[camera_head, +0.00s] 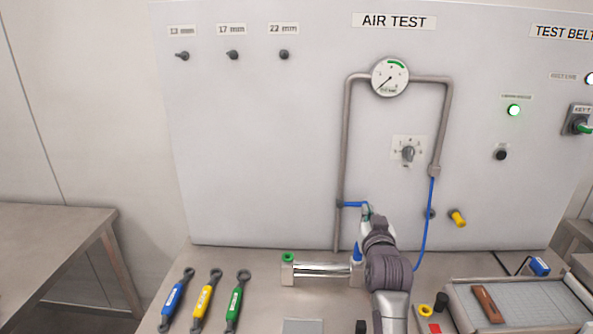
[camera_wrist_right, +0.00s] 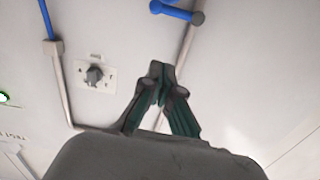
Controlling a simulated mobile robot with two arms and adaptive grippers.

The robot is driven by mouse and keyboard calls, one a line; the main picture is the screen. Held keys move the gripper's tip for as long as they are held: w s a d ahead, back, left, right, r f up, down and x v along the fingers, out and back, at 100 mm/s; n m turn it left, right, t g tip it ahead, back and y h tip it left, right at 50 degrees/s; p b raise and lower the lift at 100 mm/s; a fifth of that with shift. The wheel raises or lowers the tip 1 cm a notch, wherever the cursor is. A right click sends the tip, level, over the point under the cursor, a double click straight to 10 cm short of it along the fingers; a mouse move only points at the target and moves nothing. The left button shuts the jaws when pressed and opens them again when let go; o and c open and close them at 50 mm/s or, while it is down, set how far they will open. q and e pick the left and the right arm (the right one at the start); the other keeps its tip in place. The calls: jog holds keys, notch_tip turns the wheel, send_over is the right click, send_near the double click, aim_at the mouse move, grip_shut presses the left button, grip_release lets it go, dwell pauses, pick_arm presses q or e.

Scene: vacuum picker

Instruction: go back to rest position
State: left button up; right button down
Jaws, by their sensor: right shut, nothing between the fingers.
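My right arm reaches up from the bottom of the head view, and my right gripper (camera_head: 368,210) is in front of the white test panel (camera_head: 270,150). Its fingers are shut and empty; their tips meet in the wrist view (camera_wrist_right: 158,72). In the head view the gripper overlaps the right end of a blue valve handle (camera_head: 351,204) on the grey pipe. In the wrist view the blue handle (camera_wrist_right: 172,10) shows apart from the fingertips, at the top. My left gripper is not in view.
A shiny cylinder (camera_head: 321,271) with a green fitting lies on the bench beside my arm. Blue, yellow and green wrenches (camera_head: 204,301) lie at left. A grey tray (camera_head: 530,305) with a brown-handled tool is at right. A blue hose (camera_head: 426,225) hangs right of my arm.

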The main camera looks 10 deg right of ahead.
jog(key=s+a+f+n+g+y, duration=0.1)
jog(key=s+f+g, duration=0.1)
jog(key=s+f, duration=0.3)
jog(key=s+a+f+n+g+y, duration=0.1)
jog(key=s+a+f+g, duration=0.1)
jog(key=s+f, duration=0.3)
jog(key=s+a+f+n+g+y, duration=0.1)
jog(key=s+a+f, duration=0.1)
jog(key=s+f, duration=0.3)
jog(key=shift+f+g, duration=0.4)
jog(key=shift+f, duration=0.05)
jog(key=s+a+f+n+g+y, duration=0.1)
jog(key=s+a+f+g, duration=0.15)
jog(key=s, duration=0.55)
jog(key=s+a+f+n+g, duration=0.1)
jog(key=s+a+f+g, duration=0.15)
jog(key=s, duration=0.55)
jog(key=s+a+f+n+g+y, duration=0.1)
jog(key=s+a+f+g, duration=0.15)
jog(key=s, duration=0.55)
jog(key=s+d+f+g, duration=0.1)
jog(key=s+f+g, duration=0.15)
jog(key=f, duration=2.75)
jog(key=s+d+f, duration=0.2)
jog(key=s+f, duration=1.1)
jog(key=s, duration=0.3)
jog(key=shift+s+d+f+b, duration=0.15)
jog(key=shift+d+f+b, duration=0.25)
jog(key=shift+b, duration=0.05)
